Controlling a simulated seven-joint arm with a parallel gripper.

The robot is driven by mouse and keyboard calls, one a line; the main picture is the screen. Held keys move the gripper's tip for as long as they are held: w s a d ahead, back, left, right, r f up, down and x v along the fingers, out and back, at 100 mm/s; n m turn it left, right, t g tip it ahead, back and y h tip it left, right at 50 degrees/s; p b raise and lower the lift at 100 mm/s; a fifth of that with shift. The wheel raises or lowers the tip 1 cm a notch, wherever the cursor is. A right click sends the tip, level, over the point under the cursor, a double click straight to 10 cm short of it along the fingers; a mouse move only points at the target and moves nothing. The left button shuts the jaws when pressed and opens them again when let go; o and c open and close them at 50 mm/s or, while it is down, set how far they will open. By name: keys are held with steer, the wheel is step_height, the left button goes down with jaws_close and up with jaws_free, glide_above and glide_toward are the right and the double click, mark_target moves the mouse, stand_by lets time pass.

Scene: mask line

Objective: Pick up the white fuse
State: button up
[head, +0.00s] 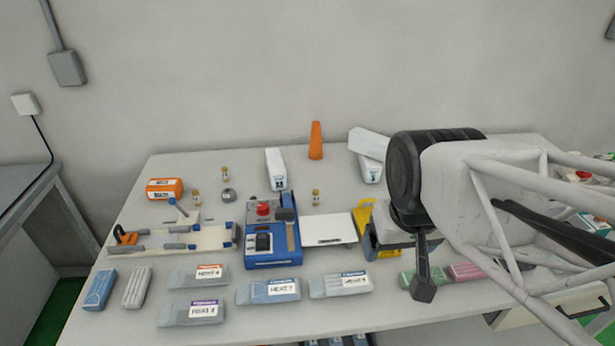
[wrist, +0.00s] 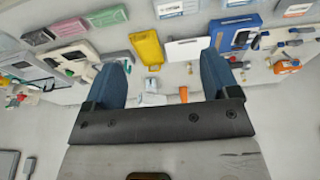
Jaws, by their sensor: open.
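I cannot make out for certain which thing is the white fuse. Several small, pale, upright pieces with brownish-gold ends stand on the bench in the head view: a back one (head: 225,173), a left one (head: 196,198) and a middle one (head: 315,197). They are too small to tell which is white. My gripper (wrist: 163,60) is open in the wrist view, its two blue fingers wide apart with nothing held between them. It is above the bench and apart from these pieces. In the head view my arm covers the right part of the bench.
A blue machine with a red knob (head: 264,208) stands mid-bench, with a white plate (head: 328,229) beside it. A yellow holder (head: 364,216) is right of that. Labelled packs (head: 268,291) line the front.

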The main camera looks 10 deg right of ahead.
steer(key=c, duration=0.5)
steer(key=shift+o, duration=0.2)
steer(key=n+g, duration=0.3)
steer(key=n, duration=1.1)
glide_above(316, 190)
steer(key=f, duration=1.8)
steer(key=shift+s+f, duration=0.25)
steer(key=shift+w+f, duration=0.2)
steer(key=shift+f, duration=0.1)
